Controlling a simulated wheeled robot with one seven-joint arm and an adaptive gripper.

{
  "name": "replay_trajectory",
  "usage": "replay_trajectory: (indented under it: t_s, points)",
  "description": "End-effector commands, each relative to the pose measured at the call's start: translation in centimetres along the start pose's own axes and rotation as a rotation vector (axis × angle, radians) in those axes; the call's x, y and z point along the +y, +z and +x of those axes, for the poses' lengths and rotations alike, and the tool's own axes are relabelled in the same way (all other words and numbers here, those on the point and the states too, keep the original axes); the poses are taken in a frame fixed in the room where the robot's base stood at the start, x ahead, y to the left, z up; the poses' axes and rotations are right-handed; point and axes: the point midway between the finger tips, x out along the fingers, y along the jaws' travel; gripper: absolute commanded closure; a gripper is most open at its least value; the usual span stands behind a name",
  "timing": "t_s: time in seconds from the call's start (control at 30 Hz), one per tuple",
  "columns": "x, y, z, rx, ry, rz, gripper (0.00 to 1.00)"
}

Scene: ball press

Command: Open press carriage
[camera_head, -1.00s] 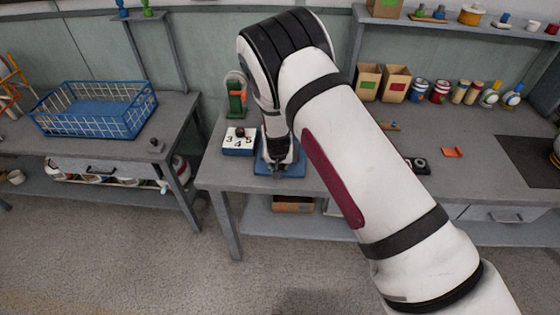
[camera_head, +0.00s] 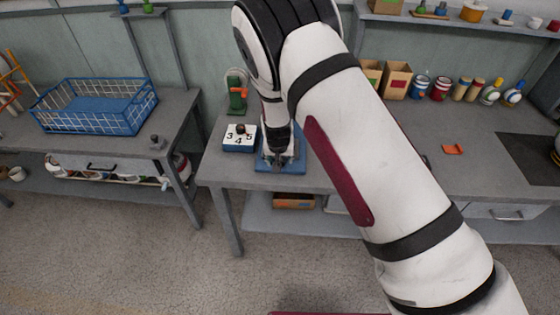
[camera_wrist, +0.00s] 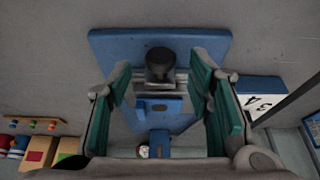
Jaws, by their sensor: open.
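The press has a blue base plate (camera_head: 297,167) on the table and also shows in the wrist view (camera_wrist: 110,45). In the wrist view a dark round knob (camera_wrist: 160,62) stands on the press, with grey metal parts and a blue block (camera_wrist: 165,115) below it in the picture. I take these to be the carriage. My gripper (camera_head: 280,157) is low over the press. In the wrist view my gripper (camera_wrist: 160,85) is open, its teal-padded fingers on either side of the knob. A gap shows on both sides. My wrist hides most of the press in the head view.
A white-and-blue numbered box (camera_head: 239,138) stands just left of the press. A green device with an orange part (camera_head: 237,95) is behind it. A blue wire basket (camera_head: 95,107) is on the left table. Cardboard boxes (camera_head: 396,80) and tins stand at the back right.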

Motion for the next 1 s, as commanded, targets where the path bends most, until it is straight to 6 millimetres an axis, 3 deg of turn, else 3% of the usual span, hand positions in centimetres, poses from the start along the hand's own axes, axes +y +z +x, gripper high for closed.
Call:
replay_trajectory:
  t_s: [0.2, 0.4, 1.0]
  points:
    - [-0.2, -0.1, -4.7, 0.003, -0.002, -0.001, 0.53]
    - [-0.1, 0.0, -7.5, 0.002, -0.001, 0.0, 0.53]
    - [-0.1, 0.1, -8.3, 0.0, -0.001, 0.0, 0.53]
